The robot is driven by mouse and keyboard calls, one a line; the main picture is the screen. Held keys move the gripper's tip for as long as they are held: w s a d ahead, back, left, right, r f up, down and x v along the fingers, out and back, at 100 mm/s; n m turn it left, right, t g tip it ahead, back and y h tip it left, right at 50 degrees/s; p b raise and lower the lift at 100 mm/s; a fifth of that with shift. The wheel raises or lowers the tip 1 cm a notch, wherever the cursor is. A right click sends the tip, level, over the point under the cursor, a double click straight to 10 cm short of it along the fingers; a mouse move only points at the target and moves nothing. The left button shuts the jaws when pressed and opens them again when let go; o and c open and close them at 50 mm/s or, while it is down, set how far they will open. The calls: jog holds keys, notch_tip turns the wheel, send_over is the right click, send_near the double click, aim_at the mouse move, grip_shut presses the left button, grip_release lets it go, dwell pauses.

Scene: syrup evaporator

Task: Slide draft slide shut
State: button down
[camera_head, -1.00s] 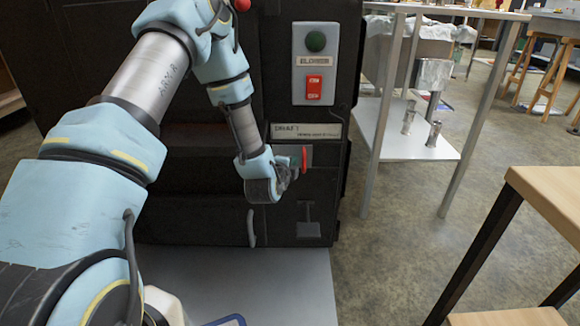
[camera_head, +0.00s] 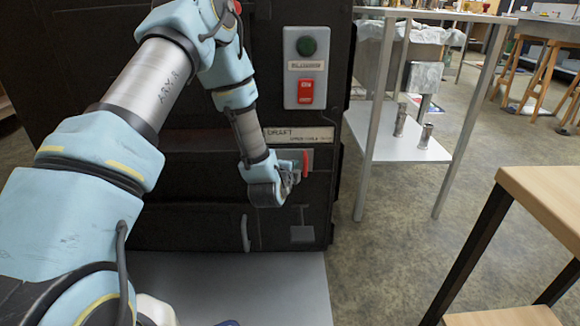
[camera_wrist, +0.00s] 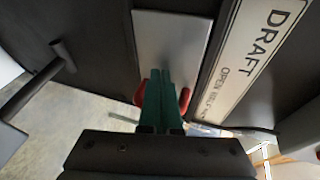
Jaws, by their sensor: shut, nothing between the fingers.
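The draft slide's red upright handle (camera_head: 306,165) stands on a grey metal plate (camera_head: 291,154) on the dark evaporator front, just below the DRAFT label (camera_head: 298,134). My gripper (camera_head: 291,182) is at the left side of the handle, close against it or touching. In the wrist view my green fingers (camera_wrist: 158,95) are together and empty. They hide the middle of the red handle (camera_wrist: 184,101), which shows at both sides of them. The metal plate (camera_wrist: 170,38) lies beyond. Whether the fingertips touch the handle is hard to tell.
A small grey bracket (camera_head: 302,234) is below the slide. A metal rack (camera_head: 385,140) and a wooden-topped table (camera_head: 540,195) stand right, with open floor between.

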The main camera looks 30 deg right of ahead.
aim_at(309, 164)
jog(key=shift+s+d+r, duration=0.1)
jog(key=shift+s+d, duration=0.2)
jog(key=shift+d, duration=0.65)
jog(key=shift+s+d+f, duration=0.1)
jog(key=shift+s+d, duration=0.25)
jog(key=shift+d, duration=0.55)
jog(key=shift+s+d+r, duration=0.1)
jog(key=shift+s+d, duration=0.2)
jog(key=shift+d, duration=0.65)
jog(key=shift+w+a, duration=0.25)
jog(key=shift+a, duration=0.35)
jog(key=s+a+r+p, duration=0.1)
jog(key=s+a+p, duration=0.1)
jog(key=s, duration=0.6)
jog(key=shift+s+a+r, duration=0.35)
jog(key=shift+a+r, duration=0.05)
jog(key=shift+a, duration=0.4)
jog(key=shift+s, duration=0.1)
